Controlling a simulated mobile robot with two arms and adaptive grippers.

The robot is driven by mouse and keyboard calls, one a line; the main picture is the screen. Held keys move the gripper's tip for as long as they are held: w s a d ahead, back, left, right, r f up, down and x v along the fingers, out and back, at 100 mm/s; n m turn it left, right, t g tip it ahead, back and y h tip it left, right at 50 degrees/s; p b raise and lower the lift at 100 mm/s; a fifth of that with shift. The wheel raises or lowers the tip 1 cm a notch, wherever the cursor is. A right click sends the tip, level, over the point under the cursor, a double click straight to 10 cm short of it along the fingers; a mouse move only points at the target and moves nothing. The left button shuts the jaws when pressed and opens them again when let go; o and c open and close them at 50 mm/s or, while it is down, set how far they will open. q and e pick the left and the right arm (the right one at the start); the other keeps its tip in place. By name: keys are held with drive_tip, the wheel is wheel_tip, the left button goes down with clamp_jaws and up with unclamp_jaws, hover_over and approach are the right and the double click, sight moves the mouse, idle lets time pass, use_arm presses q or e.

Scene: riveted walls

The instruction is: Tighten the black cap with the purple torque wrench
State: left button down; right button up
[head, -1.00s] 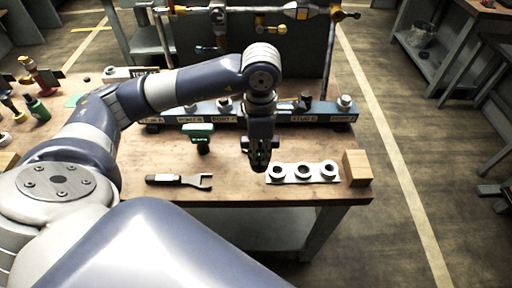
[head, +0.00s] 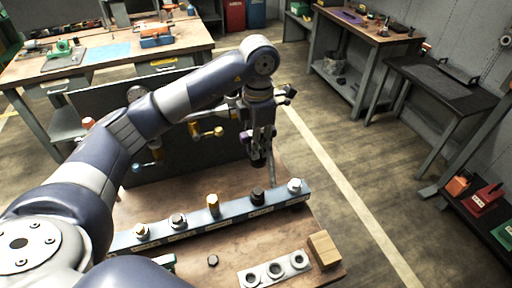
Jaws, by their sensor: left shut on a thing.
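The black cap (head: 257,195) sits upright on a stud of the blue-grey rail (head: 235,216), between a brass cap and a silver one. My left gripper (head: 258,158) is beyond the rail, above and behind the black cap, pointing down and apart from it. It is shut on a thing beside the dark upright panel. A small purple part, which looks like the purple torque wrench (head: 245,137), shows at its fingers; most of it is hidden. My right gripper is not in view.
The grey plate with three rings (head: 275,270), a wooden block (head: 323,249) and a dark nut (head: 212,261) lie in front of the rail. Yellow-ended tools (head: 218,130) hang on the dark panel (head: 170,120). Open floor lies to the right.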

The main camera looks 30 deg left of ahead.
use_arm(q)
drive_tip(key=shift+s+d+r, duration=0.15)
drive_tip(key=shift+d, duration=0.05)
drive_tip(key=shift+a+f+b, duration=0.2)
drive_tip(key=shift+f+b, duration=0.25)
drive_tip(key=shift+b, duration=0.05)
wheel_tip(320, 180, down, 5)
drive_tip(key=b, duration=0.4)
drive_tip(key=shift+r, duration=0.2)
drive_tip(key=shift+f+b, duration=2.55)
drive_tip(key=shift+f, duration=0.7)
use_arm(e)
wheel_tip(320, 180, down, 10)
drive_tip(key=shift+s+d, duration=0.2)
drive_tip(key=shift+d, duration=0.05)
use_arm(q)
drive_tip(key=shift+d+b, duration=0.1)
drive_tip(key=shift+b, duration=0.2)
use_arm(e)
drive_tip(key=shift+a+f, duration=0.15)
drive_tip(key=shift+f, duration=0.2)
use_arm(q)
drive_tip(key=shift+f, duration=0.2)
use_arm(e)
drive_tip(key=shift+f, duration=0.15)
use_arm(q)
drive_tip(key=shift+f+b, duration=0.95)
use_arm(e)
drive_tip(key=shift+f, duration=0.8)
